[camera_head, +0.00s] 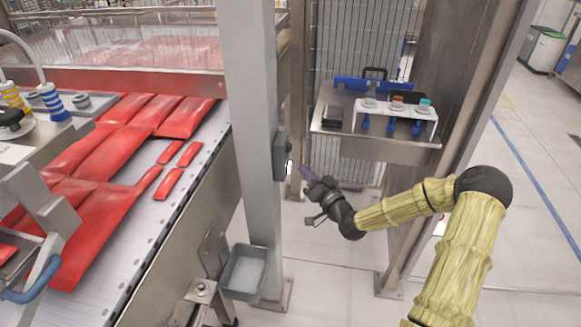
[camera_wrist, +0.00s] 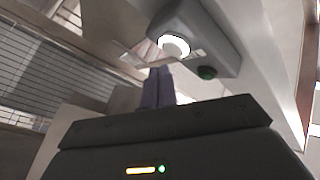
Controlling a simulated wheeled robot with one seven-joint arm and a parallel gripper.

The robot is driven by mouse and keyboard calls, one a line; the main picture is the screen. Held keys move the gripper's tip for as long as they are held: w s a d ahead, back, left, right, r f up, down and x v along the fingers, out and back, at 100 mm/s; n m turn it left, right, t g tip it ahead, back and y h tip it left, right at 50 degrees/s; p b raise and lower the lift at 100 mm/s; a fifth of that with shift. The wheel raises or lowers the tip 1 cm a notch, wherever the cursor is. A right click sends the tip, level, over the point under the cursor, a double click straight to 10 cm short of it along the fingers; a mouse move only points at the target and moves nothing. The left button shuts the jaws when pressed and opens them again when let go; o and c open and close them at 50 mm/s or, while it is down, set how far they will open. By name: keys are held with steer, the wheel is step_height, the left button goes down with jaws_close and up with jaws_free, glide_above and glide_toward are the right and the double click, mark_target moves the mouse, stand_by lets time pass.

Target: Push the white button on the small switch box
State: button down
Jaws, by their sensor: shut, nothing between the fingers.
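The small switch box (camera_head: 280,156) is grey and fixed to the side of a grey upright post. In the wrist view the fingertips (camera_wrist: 158,75) point up, just below the white button; contact is not visible.
The grey post (camera_head: 256,110) stands beside a conveyor (camera_head: 150,225) carrying red packs. A grey bin (camera_head: 246,272) hangs low on the post. A steel shelf (camera_head: 390,152) with a white rack (camera_head: 395,112) stands behind and right. Open floor lies at the right.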

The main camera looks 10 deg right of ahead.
steer(key=d, duration=0.2)
steer(key=s+d, duration=0.1)
steer(key=d, duration=0.1)
steer(key=shift+s+d, duration=0.1)
steer(key=shift+s, duration=0.1)
